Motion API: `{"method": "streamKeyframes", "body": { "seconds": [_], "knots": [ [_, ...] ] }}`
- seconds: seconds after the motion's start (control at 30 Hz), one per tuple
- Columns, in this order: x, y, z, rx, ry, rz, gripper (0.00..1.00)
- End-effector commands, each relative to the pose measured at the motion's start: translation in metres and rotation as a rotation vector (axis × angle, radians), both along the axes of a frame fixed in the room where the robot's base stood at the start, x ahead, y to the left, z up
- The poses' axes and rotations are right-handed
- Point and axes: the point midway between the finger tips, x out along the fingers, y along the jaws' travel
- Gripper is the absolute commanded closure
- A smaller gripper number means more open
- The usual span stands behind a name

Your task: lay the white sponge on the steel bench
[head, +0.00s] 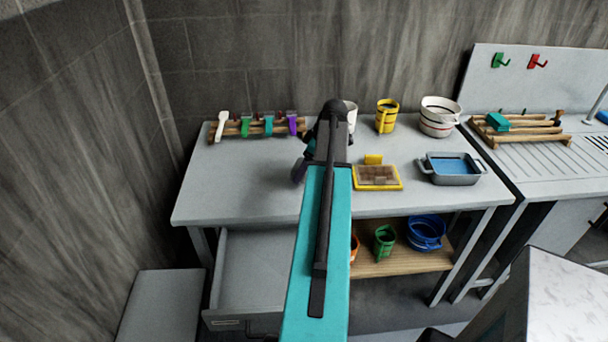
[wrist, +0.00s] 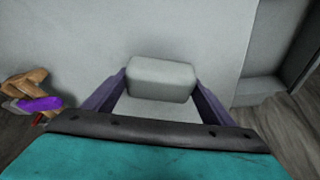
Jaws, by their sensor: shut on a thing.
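The white sponge (wrist: 160,72) is a pale rounded block between the two purple fingers of my gripper (wrist: 161,82) in the wrist view. The gripper is shut on it. The steel bench (head: 235,180) is the grey table in the head view, and its bare top (wrist: 75,40) lies below the sponge in the wrist view. In the head view my gripper (head: 299,172) is mostly behind my arm, over the left-middle of the bench, and the sponge is hidden. I cannot tell whether the sponge touches the bench.
A wooden rack (head: 232,129) with coloured tools stands at the back left. A yellow tray (head: 400,183), a grey basin (head: 450,180), a yellow bucket (head: 387,121) and white bowls (head: 438,127) stand on the right. A drawer (head: 255,270) is open below. The bench's front left is clear.

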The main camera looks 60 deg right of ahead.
Motion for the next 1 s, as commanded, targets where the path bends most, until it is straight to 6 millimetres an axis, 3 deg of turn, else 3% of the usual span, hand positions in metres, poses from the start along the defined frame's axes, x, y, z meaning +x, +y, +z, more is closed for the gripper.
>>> {"method": "streamKeyframes", "body": {
  "seconds": [0.23,0.63,1.0],
  "knots": [
    [-0.001,0.000,-0.005,0.001,0.000,-0.001,0.40],
    [-0.001,0.000,-0.033,0.000,0.000,-0.001,0.40],
    [-0.001,-0.001,-0.036,0.000,0.000,-0.002,0.40]
  ]
}}
